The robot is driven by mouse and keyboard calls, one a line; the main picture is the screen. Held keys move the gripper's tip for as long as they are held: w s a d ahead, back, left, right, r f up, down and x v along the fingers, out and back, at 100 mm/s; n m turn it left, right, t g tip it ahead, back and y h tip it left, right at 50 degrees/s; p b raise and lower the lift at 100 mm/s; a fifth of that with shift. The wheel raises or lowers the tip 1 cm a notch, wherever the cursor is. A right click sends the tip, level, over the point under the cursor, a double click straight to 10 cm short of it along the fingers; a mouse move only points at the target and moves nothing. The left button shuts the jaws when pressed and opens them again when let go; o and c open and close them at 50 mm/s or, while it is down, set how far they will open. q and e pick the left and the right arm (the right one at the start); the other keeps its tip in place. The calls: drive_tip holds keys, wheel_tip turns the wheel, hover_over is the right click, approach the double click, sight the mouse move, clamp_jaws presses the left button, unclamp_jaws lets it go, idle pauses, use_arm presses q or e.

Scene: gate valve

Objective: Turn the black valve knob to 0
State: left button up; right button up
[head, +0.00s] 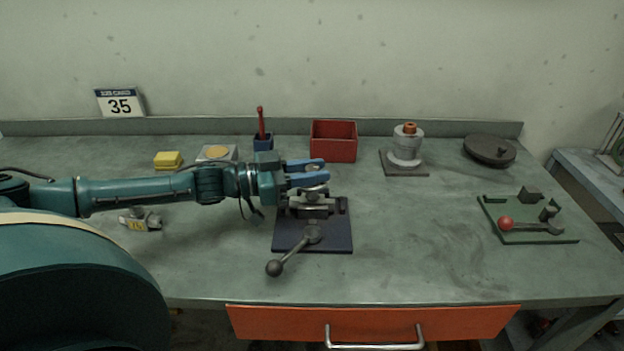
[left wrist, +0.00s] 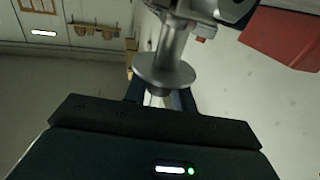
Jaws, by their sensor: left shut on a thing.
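A grey metal valve-like fixture (head: 315,209) stands on a dark navy plate (head: 341,240). A lever on it ends in a black ball knob (head: 273,268), pointing toward the front left. My left gripper (head: 307,173) is at the top of this fixture, with its blue fingers pointing right. In the left wrist view, a grey stem with a round flange (left wrist: 165,75) shows at the fingers (left wrist: 158,98), which are shut on the grey part. The ball knob is apart from the gripper. I cannot make out a 0 mark. My right gripper is not in view.
A red bin (head: 333,143), a white fixture with an orange top (head: 406,147) and a dark disc (head: 489,150) stand at the back. A green plate (head: 540,238) with a red-ball lever is at right. The table's front right is clear.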

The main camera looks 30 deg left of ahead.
use_arm(q)
drive_tip(key=m+g+h+p, duration=0.1)
drive_tip(key=m+g+h, duration=0.1)
drive_tip(key=g, duration=0.1)
drive_tip(key=shift+w+r, duration=0.1)
drive_tip(key=shift+r, duration=0.05)
drive_tip(key=shift+m+g+h, duration=0.5)
drive_tip(key=shift+m, duration=0.1)
drive_tip(key=m+g, duration=0.1)
drive_tip(key=g, duration=0.1)
drive_tip(key=m+g+h, duration=0.1)
drive_tip(key=shift+f+m+g+h, duration=0.2)
drive_tip(key=shift+m+g+h, duration=0.1)
drive_tip(key=shift+g, duration=0.1)
drive_tip(key=shift+m+g, duration=0.3)
drive_tip(key=shift+g, duration=0.1)
drive_tip(key=shift+b, duration=0.3)
drive_tip(key=shift+g, duration=0.3)
drive_tip(key=shift+d, duration=0.1)
drive_tip(key=o, duration=1)
drive_tip(key=shift+c, duration=0.2)
